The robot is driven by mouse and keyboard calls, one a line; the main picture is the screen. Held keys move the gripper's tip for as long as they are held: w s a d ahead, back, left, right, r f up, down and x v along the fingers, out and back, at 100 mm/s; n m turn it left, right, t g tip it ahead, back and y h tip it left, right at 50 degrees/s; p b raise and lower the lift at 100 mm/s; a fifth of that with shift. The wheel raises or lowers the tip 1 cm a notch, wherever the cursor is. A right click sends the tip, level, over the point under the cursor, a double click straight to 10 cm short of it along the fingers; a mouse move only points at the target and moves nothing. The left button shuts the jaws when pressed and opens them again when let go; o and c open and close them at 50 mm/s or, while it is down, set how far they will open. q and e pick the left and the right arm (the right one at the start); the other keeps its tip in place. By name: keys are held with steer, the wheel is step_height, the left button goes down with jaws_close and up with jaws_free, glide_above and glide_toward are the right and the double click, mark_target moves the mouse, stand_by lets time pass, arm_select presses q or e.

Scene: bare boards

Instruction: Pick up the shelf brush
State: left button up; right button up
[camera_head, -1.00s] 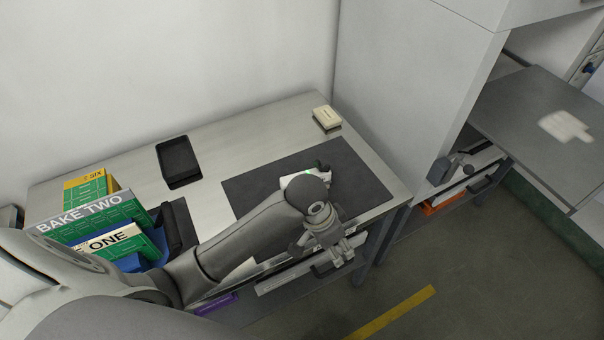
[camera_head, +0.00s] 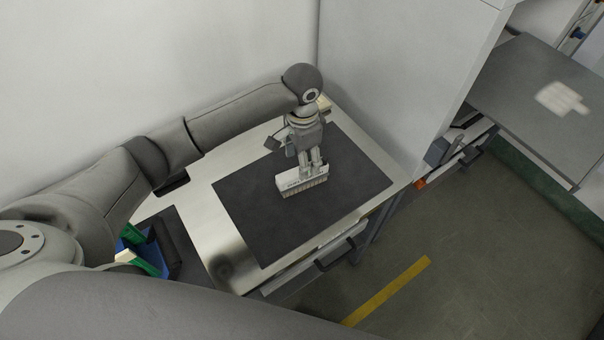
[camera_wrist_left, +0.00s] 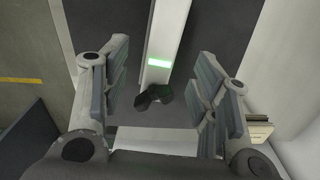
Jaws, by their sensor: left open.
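The shelf brush (camera_head: 303,184) is a pale block with a bristled lower edge, on the dark mat on the table. In the left wrist view it is a long white bar (camera_wrist_left: 168,35) with a green-white label and a dark knob at its near end. My left gripper (camera_head: 312,170) is open, pointing down at the brush from above and behind. In the left wrist view the brush lies between the spread fingers of my left gripper (camera_wrist_left: 165,72), with gaps on both sides. The fingers hide part of the brush in the head view. My right gripper is out of view.
The dark mat (camera_head: 340,205) is otherwise clear. A cream box (camera_head: 324,104) stands at the table's back corner, partly behind my wrist. A tall grey cabinet (camera_head: 400,80) borders the table on the right.

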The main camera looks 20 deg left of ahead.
arm_select(q)
steer(key=shift+a+f, duration=0.1)
steer(key=shift+f, duration=0.6)
step_height(320, 180, down, 4)
steer(key=shift+w+f+p, duration=0.1)
steer(key=shift+f+p, duration=0.1)
steer(key=shift+p, duration=0.55)
steer(key=shift+f, duration=0.25)
steer(key=c, duration=1.2)
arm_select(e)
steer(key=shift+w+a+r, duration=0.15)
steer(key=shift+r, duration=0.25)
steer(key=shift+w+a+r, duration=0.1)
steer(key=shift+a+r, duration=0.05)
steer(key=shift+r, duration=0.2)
arm_select(q)
steer(key=shift+r, duration=0.15)
steer(key=shift+w+r, duration=0.1)
steer(key=shift+r, duration=0.55)
steer(key=s+d+r+b, duration=0.2)
steer(key=s+d+r, duration=0.5)
steer(key=d+r, duration=0.4)
steer(key=shift+d+r+b, duration=0.25)
steer(key=shift+d+b, duration=0.1)
steer(key=shift+d, duration=0.3)
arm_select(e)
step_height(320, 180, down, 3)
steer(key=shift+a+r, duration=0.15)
